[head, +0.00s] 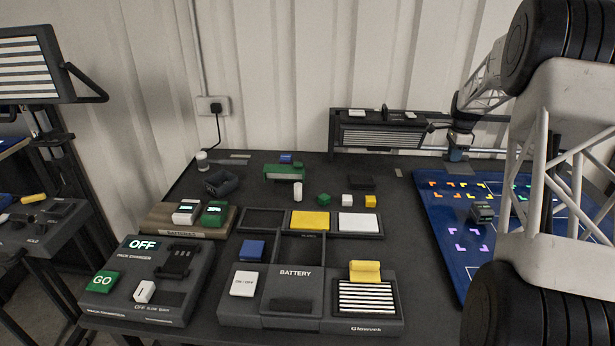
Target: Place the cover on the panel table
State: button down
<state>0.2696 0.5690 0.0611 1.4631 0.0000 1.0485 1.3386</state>
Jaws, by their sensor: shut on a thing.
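My gripper (457,153) is small and far off at the back right of the table, near the top edge of the blue board. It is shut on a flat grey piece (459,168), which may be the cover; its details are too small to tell. A dark device marked BATTERY (295,273) stands at the table's front middle, with an open recess and a striped panel (366,297) at its right. A yellow piece (365,270) stands at that panel's back edge. I cannot tell for certain which surface is the panel table.
A dark charger (130,308) reading OFF, with a green GO button, stands front left. A wooden battery holder (158,217) is behind it. A tray (263,235) with yellow and white plates lies mid-table. Small blocks lie behind. The blue board (433,208) is at right.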

jog(key=s+a+f+n, duration=0.1)
jog(key=s+a+f, duration=0.1)
jog(key=a, duration=1.2)
jog(key=s+a+f+n, duration=0.2)
jog(key=s+a, duration=0.3)
jog(key=a, duration=0.9)
jog(key=s+a+f+n, duration=0.1)
jog(key=s+a+f, duration=0.1)
jog(key=a, duration=1.2)
jog(key=shift+s+a+f+n, duration=0.15)
jog(key=shift+s+f+n, duration=0.05)
jog(key=shift+s, duration=0.25)
jog(key=shift+s+a+f+n, duration=0.15)
jog(key=shift+s+f+n, duration=0.05)
jog(key=shift+s, duration=0.25)
jog(key=shift+w, duration=0.15)
send_over(324, 178)
jog(key=shift+f, duration=0.75)
jog(key=shift+f, duration=1.8)
jog(key=shift+f, duration=0.1)
jog(key=c, duration=1.1)
grip_release()
